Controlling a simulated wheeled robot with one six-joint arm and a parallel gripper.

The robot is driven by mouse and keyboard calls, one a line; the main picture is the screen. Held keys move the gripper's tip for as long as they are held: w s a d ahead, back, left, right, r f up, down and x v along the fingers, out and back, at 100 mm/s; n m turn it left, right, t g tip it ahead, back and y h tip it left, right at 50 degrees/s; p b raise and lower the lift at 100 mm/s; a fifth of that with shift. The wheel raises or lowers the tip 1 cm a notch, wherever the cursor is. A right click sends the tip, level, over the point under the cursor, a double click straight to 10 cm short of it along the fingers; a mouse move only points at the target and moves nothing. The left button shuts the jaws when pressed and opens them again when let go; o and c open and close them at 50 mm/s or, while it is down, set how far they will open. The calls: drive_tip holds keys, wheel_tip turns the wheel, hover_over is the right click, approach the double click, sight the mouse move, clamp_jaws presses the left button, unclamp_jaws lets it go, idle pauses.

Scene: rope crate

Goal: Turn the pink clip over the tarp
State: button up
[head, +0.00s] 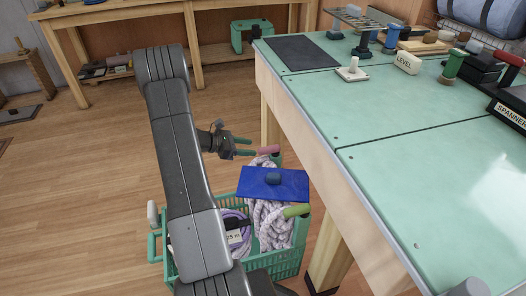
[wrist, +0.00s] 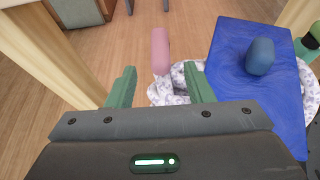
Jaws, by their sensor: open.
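The pink clip (head: 268,150) stands at the far edge of the green crate (head: 290,262), pointing away from the blue tarp (head: 262,192). The tarp lies flat over part of the rope with a dark blue knob (head: 273,179) on it. My gripper (head: 250,147) is open and empty just left of the clip. In the wrist view the pink clip (wrist: 160,50) shows beyond the gap between my green fingertips (wrist: 160,80), not between them. The tarp (wrist: 240,100) lies right of my fingers there. The clip's lower end is near the rope.
The green-topped workbench (head: 350,120) stands close on the right.

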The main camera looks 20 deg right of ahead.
sight(261, 149)
drive_tip(key=b+x, duration=0.1)
drive_tip(key=x, duration=0.6)
clamp_jaws()
